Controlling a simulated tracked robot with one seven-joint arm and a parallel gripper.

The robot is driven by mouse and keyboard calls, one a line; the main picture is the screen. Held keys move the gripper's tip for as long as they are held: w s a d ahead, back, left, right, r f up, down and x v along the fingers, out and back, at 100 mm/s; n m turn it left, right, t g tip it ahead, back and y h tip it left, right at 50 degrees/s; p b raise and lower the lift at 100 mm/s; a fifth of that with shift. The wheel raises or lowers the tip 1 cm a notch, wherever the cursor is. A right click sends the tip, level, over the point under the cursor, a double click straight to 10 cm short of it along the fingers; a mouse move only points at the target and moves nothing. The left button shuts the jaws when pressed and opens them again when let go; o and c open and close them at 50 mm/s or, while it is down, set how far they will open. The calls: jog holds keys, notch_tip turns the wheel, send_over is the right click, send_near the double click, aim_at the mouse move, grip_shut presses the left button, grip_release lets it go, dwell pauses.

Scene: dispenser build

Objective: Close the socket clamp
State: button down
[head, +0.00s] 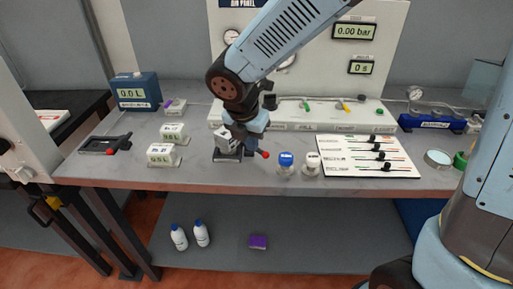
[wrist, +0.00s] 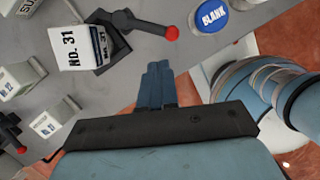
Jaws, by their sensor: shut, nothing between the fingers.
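The socket clamp (head: 227,156) is a dark fixture near the front edge of the bench, with a white block in it. In the wrist view the block (wrist: 76,48) reads "No. 31" and sits at the dark clamp body (wrist: 113,44). The clamp's dark lever ends in a red knob (head: 265,154); the lever sticks out to the right, and the knob also shows in the wrist view (wrist: 172,33). My gripper (wrist: 157,70) is shut and empty, its fingertips just below the lever in the wrist picture. In the head view my gripper (head: 246,140) partly covers the clamp; contact cannot be told.
A blue-capped "BLANK" bottle (head: 286,163) and a white-capped bottle (head: 311,163) stand right of the lever. A white board with black-knobbed rods (head: 360,150) lies farther right. Small labelled white blocks (head: 162,154) and a black fixture with a red handle (head: 105,144) are left.

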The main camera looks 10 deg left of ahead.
jog(key=v, duration=0.6)
jog(key=shift+a+r, duration=0.25)
jog(key=shift+a, duration=0.05)
jog(key=d+r+m, duration=0.3)
jog(key=d+m, duration=0.5)
jog(key=d, duration=0.2)
jog(key=d+r+m, duration=0.4)
jog(key=d+m, duration=0.5)
jog(key=d, duration=0.1)
jog(key=s+d+r+m+t+y, duration=0.1)
jog(key=s+d+r+m+t, duration=0.1)
jog(key=s+d+m, duration=0.5)
jog(key=d+m, duration=0.6)
jog(key=m, duration=0.2)
jog(key=shift+a+r, duration=0.1)
jog(key=shift+a, duration=0.05)
